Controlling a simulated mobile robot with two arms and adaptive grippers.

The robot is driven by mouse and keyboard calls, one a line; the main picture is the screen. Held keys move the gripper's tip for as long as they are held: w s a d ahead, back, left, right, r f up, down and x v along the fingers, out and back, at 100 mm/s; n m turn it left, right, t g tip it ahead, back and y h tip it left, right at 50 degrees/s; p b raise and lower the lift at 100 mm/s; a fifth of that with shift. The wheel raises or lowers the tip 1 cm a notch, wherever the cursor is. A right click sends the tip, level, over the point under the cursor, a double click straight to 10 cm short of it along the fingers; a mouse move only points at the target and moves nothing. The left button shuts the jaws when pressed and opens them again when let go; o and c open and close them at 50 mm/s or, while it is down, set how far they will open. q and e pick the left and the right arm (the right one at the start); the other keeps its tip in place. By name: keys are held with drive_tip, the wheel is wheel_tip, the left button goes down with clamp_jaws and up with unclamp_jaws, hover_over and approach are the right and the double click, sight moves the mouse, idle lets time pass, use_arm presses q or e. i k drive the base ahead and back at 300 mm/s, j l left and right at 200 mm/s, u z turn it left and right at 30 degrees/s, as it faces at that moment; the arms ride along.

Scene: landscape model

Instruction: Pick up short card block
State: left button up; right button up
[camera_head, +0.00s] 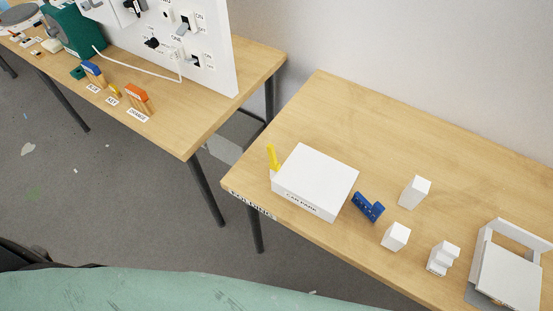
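Several small white blocks stand on the right wooden table in the head view. A short white block (396,236) stands near the table's front edge, with a taller white block (415,192) behind it and to the right. A stepped white block (443,258) stands to the right of the short one, apart from it. The short plain one looks most like the short card block, but no label on it is readable. Neither of my grippers is in view, and nothing is seen touching the blocks.
A large white box (315,179) labelled "CAR PARK", a yellow piece (273,158) and a blue piece (368,206) lie left of the blocks. A white frame-like structure (508,270) stands at right. A green surface (180,292) fills the lower front. The table's back is clear.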

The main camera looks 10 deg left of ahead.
sight(396, 237)
drive_tip(key=z, duration=1.05)
